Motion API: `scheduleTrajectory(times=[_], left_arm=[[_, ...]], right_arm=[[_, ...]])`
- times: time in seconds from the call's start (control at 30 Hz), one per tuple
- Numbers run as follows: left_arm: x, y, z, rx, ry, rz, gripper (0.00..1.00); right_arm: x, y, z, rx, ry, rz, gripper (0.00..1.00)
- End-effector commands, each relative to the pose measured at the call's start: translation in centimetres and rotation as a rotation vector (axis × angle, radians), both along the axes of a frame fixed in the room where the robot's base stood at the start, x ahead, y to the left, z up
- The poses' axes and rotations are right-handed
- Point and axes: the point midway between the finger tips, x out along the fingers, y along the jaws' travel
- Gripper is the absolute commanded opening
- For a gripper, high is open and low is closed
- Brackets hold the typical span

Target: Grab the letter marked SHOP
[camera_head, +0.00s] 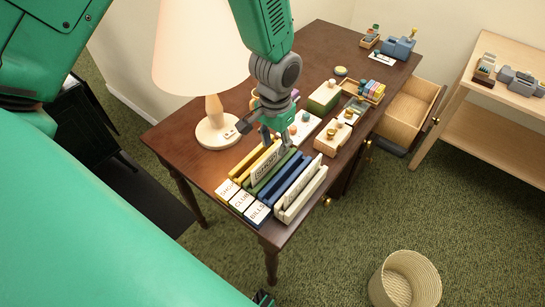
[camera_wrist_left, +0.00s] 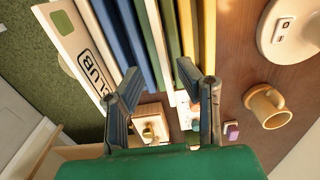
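A letter sorter on the desk has yellow (camera_head: 258,163), green (camera_head: 284,168) and blue (camera_head: 292,183) slots and a white one at the near right. Its front tags read SHOP (camera_head: 228,189), CLUB (camera_head: 241,201) and BILLS (camera_head: 258,213). A pale letter (camera_head: 266,174) with a dark-framed stamp stands by the green slot; its word is too small to read surely. The left wrist view shows a white envelope (camera_wrist_left: 74,42) stamped CLUB outside the fingers, at the left. My left gripper (camera_head: 275,138) is open just above the sorter, its fingers apart over the slot edges (camera_wrist_left: 160,45).
A lamp (camera_head: 215,130) stands beside the sorter on the left. Small wooden boxes and stamps (camera_head: 333,138) crowd the desk behind it. An open drawer (camera_head: 412,110) sticks out at right. A wicker basket (camera_head: 405,280) stands on the carpet.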

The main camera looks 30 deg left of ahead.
Motion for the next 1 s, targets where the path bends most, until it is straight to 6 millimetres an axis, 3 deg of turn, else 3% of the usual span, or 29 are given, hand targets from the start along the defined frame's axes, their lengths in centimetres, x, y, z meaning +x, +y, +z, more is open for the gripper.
scheduleTrajectory(times=[0.4, 0.7, 0.8, 1.0], left_arm=[[-0.3, 0.6, -5.0, 0.000, 0.001, 0.001, 0.31], [-0.3, 0.6, -5.3, 0.000, -0.002, 0.001, 0.31], [-0.3, 0.5, -5.3, 0.000, -0.001, 0.001, 0.00], [-0.3, 0.5, -5.3, 0.000, -0.001, 0.001, 0.00]], right_arm=[[0.0, 0.0, 0.0, 0.000, 0.000, 0.000, 0.49], [0.0, 0.0, 0.0, 0.000, 0.000, 0.000, 0.49], [0.0, 0.0, 0.0, 0.000, 0.000, 0.000, 0.49], [0.0, 0.0, 0.0, 0.000, 0.000, 0.000, 0.49]])
